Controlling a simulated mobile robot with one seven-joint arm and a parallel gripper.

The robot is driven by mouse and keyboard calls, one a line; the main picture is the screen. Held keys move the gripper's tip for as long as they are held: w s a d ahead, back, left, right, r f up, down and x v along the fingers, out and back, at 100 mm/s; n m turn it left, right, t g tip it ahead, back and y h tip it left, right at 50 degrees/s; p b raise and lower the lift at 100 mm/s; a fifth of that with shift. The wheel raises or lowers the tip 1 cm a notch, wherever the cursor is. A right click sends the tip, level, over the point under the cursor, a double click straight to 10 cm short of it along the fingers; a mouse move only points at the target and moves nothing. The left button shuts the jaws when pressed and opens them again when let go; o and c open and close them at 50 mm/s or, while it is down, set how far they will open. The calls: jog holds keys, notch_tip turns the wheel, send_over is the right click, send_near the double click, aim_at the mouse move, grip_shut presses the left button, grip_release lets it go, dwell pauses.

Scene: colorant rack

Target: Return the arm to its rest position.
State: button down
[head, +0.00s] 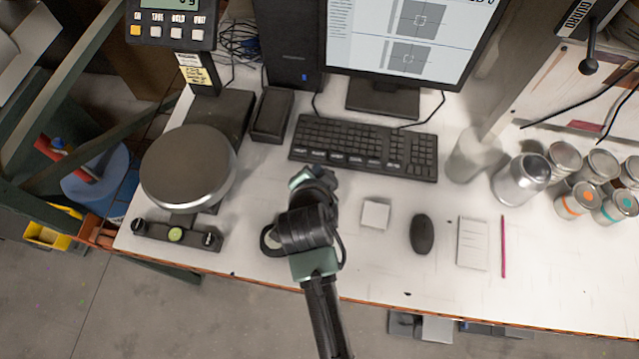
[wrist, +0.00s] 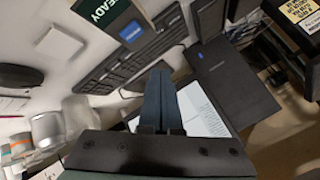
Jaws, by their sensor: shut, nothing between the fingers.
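My arm reaches in from the bottom edge of the head view over the white table (head: 380,270). Its wrist is above the table's front part, between the round scale plate (head: 188,167) and a small square pad (head: 375,215). In the wrist view, the fingers of my gripper (wrist: 160,78) are together and hold nothing. They point toward the monitor (wrist: 203,110) and computer tower (wrist: 232,85). In the head view the fingertips are hard to make out, as my wrist links cover them.
The keyboard (head: 365,147) lies behind my wrist. A mouse (head: 422,234), notepad (head: 472,243) and pink pencil (head: 503,246) lie to the right. Several metal cans (head: 520,180) stand at the far right. The scale display (head: 173,22) stands at the back left. The table's front right is mostly clear.

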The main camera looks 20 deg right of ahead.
dwell(0.4)
jog(key=w+a+r+n+t+b, duration=0.2)
jog(key=w+r+t, duration=0.1)
jog(key=r, duration=0.7)
jog(key=w+a+r+n+t+y+b, duration=0.1)
jog(key=w+a+r+n+t+b, duration=0.2)
jog(key=r, duration=0.7)
jog(key=w+a+r+n+t+b, duration=0.15)
jog(key=w+r+t, duration=0.25)
jog(key=r, duration=0.7)
jog(key=s+a+r+n+t+y+b, duration=0.1)
jog(key=s+a+r+n+t+b, duration=0.1)
jog(key=s+r, duration=0.5)
jog(key=s+a+r+n+t+y+b, duration=0.1)
jog(key=s+a+r+n+t, duration=0.3)
jog(key=r, duration=1.1)
jog(key=s+n+t+y, duration=0.1)
jog(key=s+n+t, duration=0.1)
jog(key=s+t, duration=0.1)
jog(key=shift+s+a+b, duration=0.2)
jog(key=shift+a+b, duration=0.2)
